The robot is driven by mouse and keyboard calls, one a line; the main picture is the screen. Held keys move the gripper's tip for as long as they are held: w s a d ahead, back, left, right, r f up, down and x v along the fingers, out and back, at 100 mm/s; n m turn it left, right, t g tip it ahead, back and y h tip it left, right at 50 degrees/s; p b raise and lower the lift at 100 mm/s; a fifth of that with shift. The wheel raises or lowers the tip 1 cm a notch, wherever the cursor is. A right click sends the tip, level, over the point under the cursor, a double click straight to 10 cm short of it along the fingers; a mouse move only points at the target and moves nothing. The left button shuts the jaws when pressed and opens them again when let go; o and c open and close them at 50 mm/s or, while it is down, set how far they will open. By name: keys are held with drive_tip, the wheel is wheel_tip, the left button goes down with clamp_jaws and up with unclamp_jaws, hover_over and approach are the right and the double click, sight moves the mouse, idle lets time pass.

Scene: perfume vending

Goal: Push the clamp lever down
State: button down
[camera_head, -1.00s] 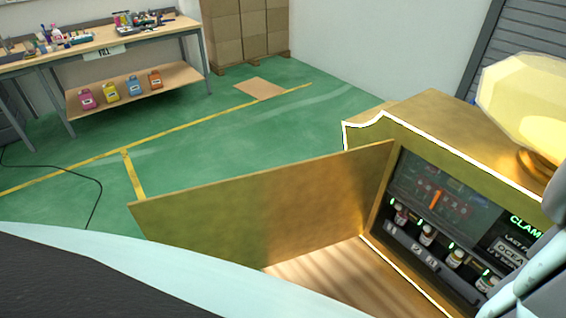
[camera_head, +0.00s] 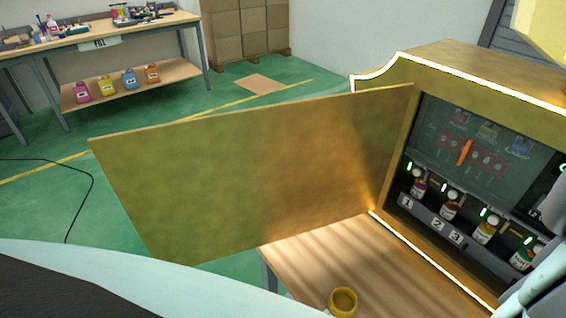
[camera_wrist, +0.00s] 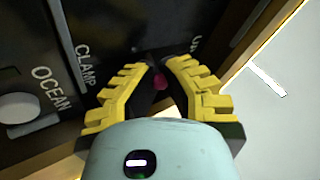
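In the wrist view a small red knob (camera_wrist: 160,82) shows between the fingers of my gripper (camera_wrist: 160,62), in front of the dark panel. It may be the end of the clamp lever; the rest of the lever is hidden or too dark to make out. The "CLAMP" label (camera_wrist: 86,65) is just left of the fingers. The fingertips are close together with a narrow gap, and I cannot tell whether they press on the knob. My gripper is not visible in the head view.
The golden cabinet (camera_head: 470,58) has its door (camera_head: 250,170) swung open to the left. Inside are numbered bottles and an orange bar (camera_head: 465,152). A yellow round item (camera_head: 343,301) sits on the wooden ledge (camera_head: 320,250). A workbench (camera_head: 120,28) stands far back left.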

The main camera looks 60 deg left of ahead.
drive_tip(key=shift+r, duration=0.1)
idle(0.3)
drive_tip(key=c, duration=1.3)
unclamp_jaws()
drive_tip(key=shift+f+v, duration=0.2)
drive_tip(key=shift+v, duration=5.8)
drive_tip(key=shift+o, duration=0.2)
drive_tip(key=shift+w+a, duration=0.1)
drive_tip(key=shift+w, duration=0.05)
